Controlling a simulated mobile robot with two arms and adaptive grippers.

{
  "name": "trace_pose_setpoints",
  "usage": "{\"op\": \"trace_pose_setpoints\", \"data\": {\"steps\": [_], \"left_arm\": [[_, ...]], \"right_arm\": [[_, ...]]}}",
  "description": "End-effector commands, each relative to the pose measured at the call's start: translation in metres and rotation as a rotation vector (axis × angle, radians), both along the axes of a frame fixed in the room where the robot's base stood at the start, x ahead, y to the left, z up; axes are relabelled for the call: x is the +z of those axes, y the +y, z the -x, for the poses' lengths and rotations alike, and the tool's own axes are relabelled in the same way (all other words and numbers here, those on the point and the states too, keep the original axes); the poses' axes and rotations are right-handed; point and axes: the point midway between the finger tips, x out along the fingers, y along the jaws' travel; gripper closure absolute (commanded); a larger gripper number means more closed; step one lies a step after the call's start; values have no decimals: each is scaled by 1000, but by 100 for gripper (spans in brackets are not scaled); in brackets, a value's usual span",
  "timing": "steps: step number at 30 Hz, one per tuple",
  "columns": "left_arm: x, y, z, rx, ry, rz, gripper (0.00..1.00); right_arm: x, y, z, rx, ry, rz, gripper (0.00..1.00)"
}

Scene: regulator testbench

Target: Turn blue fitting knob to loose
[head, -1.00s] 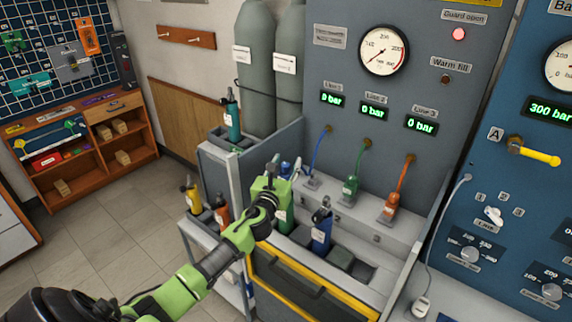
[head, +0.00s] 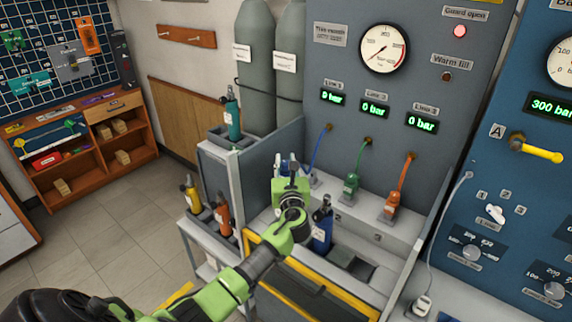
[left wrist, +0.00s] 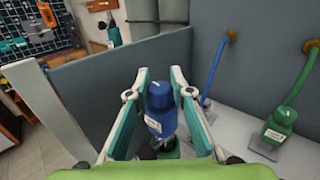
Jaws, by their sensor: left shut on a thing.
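The blue fitting with its knob (left wrist: 159,97) stands between the two fingers of my left gripper in the left wrist view. My left gripper (head: 285,168) is shut on it, with one finger on each side. Below the blue part are a silver neck and a dark green body, partly hidden by the gripper. In the head view my green gripper housing covers most of the fitting. The blue hose (head: 321,148) comes down from the panel just right of the gripper; its lower end also shows beside the right finger in the left wrist view. My right gripper is out of view.
A blue cylinder (head: 322,232) stands close to the right of my gripper. Green (head: 351,186) and orange (head: 391,207) fittings sit on the ledge further right. A grey side wall (left wrist: 110,85) rises close on the left. Yellow (head: 191,195) and orange cylinders stand on the cart.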

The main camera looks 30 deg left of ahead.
Motion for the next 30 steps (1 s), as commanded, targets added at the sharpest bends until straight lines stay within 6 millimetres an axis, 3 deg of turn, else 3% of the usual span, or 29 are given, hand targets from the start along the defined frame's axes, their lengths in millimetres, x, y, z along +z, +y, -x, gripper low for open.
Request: {"op": "trace_pose_setpoints", "data": {"steps": [15,30], "left_arm": [[-4,-1,-1,414,0,2,100],[-1,1,1,552,1,1,100]], "right_arm": [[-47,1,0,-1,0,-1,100],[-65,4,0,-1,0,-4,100]]}}
